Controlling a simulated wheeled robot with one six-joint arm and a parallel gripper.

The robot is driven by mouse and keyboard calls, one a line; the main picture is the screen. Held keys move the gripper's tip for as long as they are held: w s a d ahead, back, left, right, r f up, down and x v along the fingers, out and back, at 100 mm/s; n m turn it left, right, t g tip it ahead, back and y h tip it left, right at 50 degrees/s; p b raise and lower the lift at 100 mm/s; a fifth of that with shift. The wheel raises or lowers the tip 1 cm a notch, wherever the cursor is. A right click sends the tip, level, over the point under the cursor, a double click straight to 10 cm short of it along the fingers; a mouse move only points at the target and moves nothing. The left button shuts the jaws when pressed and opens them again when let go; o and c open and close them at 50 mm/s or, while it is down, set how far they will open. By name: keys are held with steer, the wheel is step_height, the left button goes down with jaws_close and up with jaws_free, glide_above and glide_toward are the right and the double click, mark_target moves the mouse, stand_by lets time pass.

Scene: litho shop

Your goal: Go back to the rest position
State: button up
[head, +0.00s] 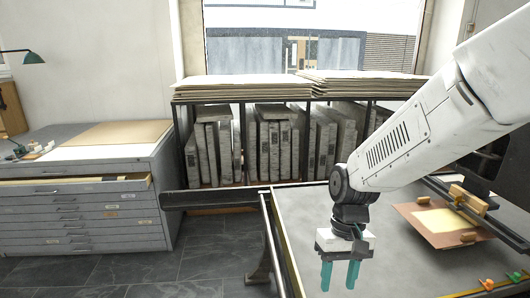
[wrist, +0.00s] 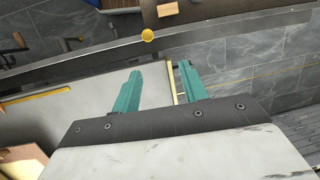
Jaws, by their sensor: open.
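My gripper (head: 339,276) hangs from the white arm at the lower middle of the head view, fingers pointing down. Its two teal fingers are apart with nothing between them. In the wrist view my gripper (wrist: 160,88) also shows open and empty. Below it is the grey press bed (head: 310,220), near its left edge; I cannot tell the exact height above it.
A brown board with a cream sheet (head: 438,221) lies on the bed at right, with a wooden block (head: 468,199) by it. Orange and green clips (head: 487,284) sit at the lower right. A grey flat-file cabinet (head: 85,222) stands left, one drawer open. Tiled floor (head: 200,262) lies between.

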steer(key=s+d+r+m+t, duration=0.1)
steer(key=s+d+r+t, duration=0.1)
steer(key=s+d+r, duration=0.3)
steer(key=s+d+r+t+h, duration=0.1)
steer(key=s+d+r+t, duration=0.1)
steer(key=s+d+r, duration=0.4)
steer(key=s+r, duration=0.3)
steer(key=s, duration=0.2)
steer(key=shift+m, duration=0.4)
